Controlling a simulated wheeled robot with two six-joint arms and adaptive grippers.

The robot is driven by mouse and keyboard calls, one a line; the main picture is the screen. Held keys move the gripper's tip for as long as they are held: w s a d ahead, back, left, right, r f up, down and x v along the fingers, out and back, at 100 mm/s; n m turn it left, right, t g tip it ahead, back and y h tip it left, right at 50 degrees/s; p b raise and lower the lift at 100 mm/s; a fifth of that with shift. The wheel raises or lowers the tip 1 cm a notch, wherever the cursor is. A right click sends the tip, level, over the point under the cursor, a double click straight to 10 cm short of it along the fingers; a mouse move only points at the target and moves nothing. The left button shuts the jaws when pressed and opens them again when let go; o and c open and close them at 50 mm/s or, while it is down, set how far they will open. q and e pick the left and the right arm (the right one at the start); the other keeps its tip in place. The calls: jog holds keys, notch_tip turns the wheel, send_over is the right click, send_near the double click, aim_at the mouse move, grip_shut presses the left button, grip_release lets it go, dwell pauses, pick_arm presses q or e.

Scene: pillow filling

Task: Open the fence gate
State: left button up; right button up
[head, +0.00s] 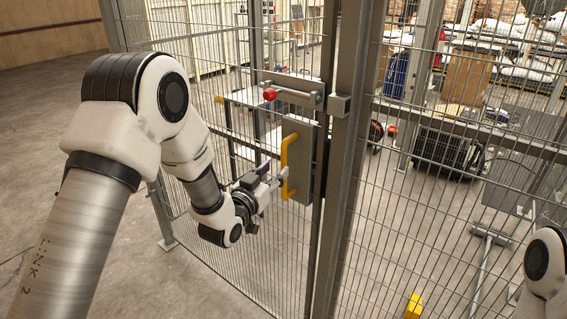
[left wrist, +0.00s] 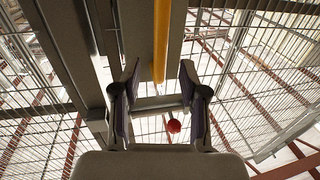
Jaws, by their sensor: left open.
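The fence gate (head: 322,150) is a grey wire-mesh panel, and its upright edge stands close against the neighbouring post (head: 345,150). A yellow handle (head: 285,165) sits on a grey lock plate (head: 303,160) on it, also seen in the left wrist view (left wrist: 161,35). Above is a bolt with a red knob (head: 269,94); a red knob also shows in the left wrist view (left wrist: 174,126). My left gripper (head: 277,179) is open at the handle. In the left wrist view its fingers (left wrist: 160,70) stand either side of the yellow bar, with gaps. My right gripper is out of view.
More mesh fence (head: 440,210) runs to the right. Open concrete floor (head: 45,130) lies at the left. My right arm shows at the right edge.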

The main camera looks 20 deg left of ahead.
aim_at(282, 163)
pick_arm(q)
jog(key=w, duration=0.1)
jog(key=w+p, duration=0.1)
jog(key=w, duration=0.3)
jog(key=shift+w+d+f, duration=0.1)
jog(key=shift+w+d, duration=0.15)
jog(key=shift+d, duration=0.15)
jog(key=shift+w+d+p, duration=0.1)
jog(key=shift+w+p, duration=0.25)
jog(key=shift+w, duration=0.15)
jog(key=shift+f, duration=0.1)
grip_shut()
